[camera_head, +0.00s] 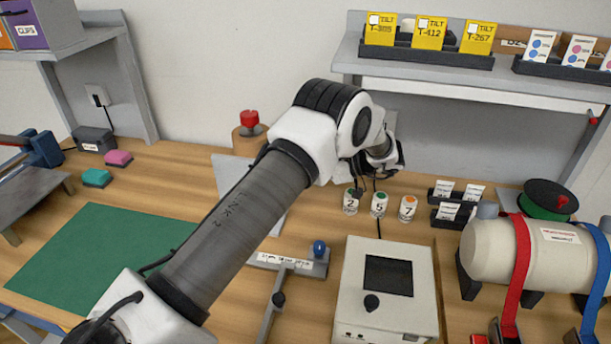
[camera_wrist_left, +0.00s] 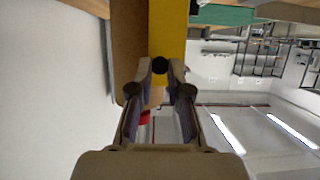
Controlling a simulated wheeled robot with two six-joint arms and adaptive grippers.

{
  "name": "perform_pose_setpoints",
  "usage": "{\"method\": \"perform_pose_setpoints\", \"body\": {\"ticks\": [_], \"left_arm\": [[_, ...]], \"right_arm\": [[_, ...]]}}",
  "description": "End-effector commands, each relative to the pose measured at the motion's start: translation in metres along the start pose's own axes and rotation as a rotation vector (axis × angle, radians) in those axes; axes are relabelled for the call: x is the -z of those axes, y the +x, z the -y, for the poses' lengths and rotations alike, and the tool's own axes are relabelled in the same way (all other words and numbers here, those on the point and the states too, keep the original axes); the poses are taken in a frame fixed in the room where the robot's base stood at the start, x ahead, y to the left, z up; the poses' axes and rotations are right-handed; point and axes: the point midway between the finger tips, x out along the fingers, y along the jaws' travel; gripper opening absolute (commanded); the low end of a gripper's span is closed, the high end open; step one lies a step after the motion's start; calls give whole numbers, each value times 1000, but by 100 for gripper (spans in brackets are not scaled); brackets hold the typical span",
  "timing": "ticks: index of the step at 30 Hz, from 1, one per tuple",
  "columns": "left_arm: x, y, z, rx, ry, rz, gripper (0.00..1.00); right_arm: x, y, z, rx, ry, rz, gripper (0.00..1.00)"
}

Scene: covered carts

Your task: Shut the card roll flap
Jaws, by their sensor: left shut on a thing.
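My left arm reaches from the lower left across the bench, and its hand is mostly hidden behind the wrist in the head view. In the left wrist view my left gripper (camera_wrist_left: 160,72) is shut on a small round black knob (camera_wrist_left: 160,65). A yellow strip (camera_wrist_left: 167,28) and a brown card-coloured panel (camera_wrist_left: 131,50) lie just beyond the knob. I cannot tell for sure whether these belong to the card roll flap. In the head view a brown roll-like cylinder with a red knob (camera_head: 249,119) stands behind my forearm. My right gripper is not in view.
A grey device (camera_head: 415,270), numbered pots (camera_head: 379,205) and a strapped tank (camera_head: 500,255) stand right of my arm. A shelf (camera_head: 490,90) with yellow cards hangs above. A green mat (camera_head: 85,262) lies left. A pale panel (camera_head: 232,165) is partly hidden by my forearm.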

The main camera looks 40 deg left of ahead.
Motion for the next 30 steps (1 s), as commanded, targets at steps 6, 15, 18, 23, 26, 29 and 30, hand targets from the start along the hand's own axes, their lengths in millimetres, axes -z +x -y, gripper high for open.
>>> {"method": "perform_pose_setpoints", "body": {"ticks": [6, 15, 18, 23, 26, 29, 30], "left_arm": [[1, 1, 0, 1, 0, -2, 0], [0, 0, 0, 0, 0, -1, 44], [0, -1, 0, -1, 0, -1, 44], [1, -19, -1, -4, -2, -2, 44], [0, -42, -1, -5, -3, -2, 44], [0, -69, -1, -4, -3, -1, 44], [0, -79, -1, -4, -3, 0, 44]], "right_arm": [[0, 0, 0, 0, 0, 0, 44], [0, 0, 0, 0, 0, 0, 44], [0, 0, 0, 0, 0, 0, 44], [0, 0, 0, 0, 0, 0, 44], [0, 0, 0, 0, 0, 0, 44], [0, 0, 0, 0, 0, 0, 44], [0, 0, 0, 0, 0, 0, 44]]}}
